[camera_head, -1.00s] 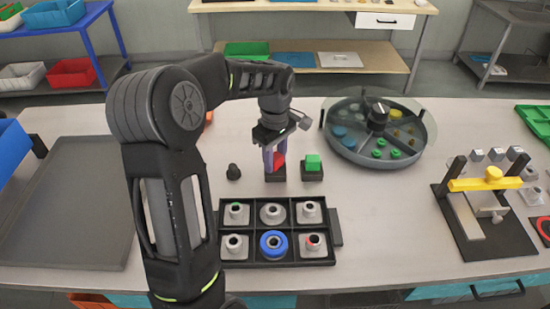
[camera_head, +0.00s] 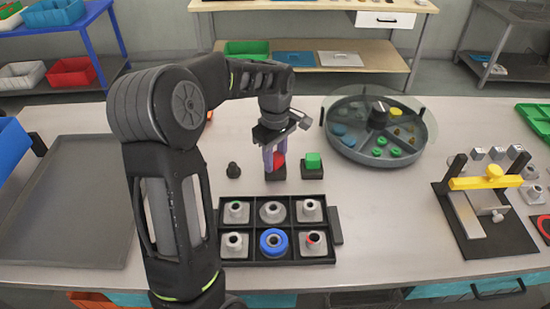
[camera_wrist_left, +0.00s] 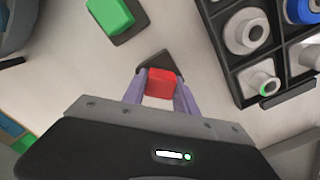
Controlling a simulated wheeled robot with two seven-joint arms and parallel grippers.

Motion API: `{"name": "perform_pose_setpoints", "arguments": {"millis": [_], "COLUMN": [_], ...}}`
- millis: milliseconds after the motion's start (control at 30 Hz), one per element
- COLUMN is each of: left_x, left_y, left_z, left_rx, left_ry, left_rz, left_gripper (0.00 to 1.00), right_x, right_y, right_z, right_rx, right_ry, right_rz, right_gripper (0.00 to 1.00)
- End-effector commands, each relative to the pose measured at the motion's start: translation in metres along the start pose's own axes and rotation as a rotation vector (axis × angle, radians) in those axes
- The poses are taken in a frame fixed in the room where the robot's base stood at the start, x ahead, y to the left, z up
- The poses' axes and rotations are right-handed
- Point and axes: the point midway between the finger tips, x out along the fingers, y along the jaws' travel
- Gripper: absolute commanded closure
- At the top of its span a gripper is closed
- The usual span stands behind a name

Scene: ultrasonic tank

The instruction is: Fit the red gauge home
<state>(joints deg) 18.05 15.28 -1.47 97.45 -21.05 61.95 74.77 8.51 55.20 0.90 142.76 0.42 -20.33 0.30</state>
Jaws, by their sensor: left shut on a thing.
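The red gauge (camera_head: 278,160) is a small red block above a dark base (camera_head: 275,174) on the table. My left gripper (camera_head: 274,163) points down and is shut on the red gauge. In the left wrist view the red gauge (camera_wrist_left: 159,84) sits between the purple fingers, with the dark base (camera_wrist_left: 158,62) just beyond it. I cannot tell whether the gauge still touches its base. The black tray (camera_head: 262,201) holds several grey fittings with holes, one with a red ring (camera_head: 314,240). My right gripper is not in view.
A green block (camera_head: 313,161) on a dark base stands just right of my left gripper, and a small black knob (camera_head: 233,170) stands to its left. A round divided tray (camera_head: 377,130) is at the back right. A clamp fixture (camera_head: 483,215) stands at the right.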

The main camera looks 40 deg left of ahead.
Motion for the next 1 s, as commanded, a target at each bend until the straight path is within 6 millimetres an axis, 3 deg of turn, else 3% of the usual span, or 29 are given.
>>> {"name": "perform_pose_setpoints", "arguments": {"millis": [400, 433, 700, 1000], "left_x": [0.002, 0.002, 0.003, 0.0042], "left_y": [-0.0004, -0.0004, -0.0017, -0.0034], "left_z": [0.0009, 0.0009, 0.001, 0.0007], "left_rx": [0.001, 0.0, 0.0, -0.001], "left_ry": [-0.002, -0.002, -0.003, -0.004], "left_rz": [-0.002, -0.002, -0.007, -0.012], "left_gripper": [1.0, 0.63, 0.41, 0.4], "right_x": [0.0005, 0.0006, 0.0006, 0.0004], "right_y": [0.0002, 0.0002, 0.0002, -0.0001], "right_z": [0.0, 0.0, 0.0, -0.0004], "right_rx": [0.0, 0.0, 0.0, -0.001], "right_ry": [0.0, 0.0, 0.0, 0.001], "right_rz": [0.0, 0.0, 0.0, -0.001], "right_gripper": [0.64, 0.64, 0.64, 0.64]}}
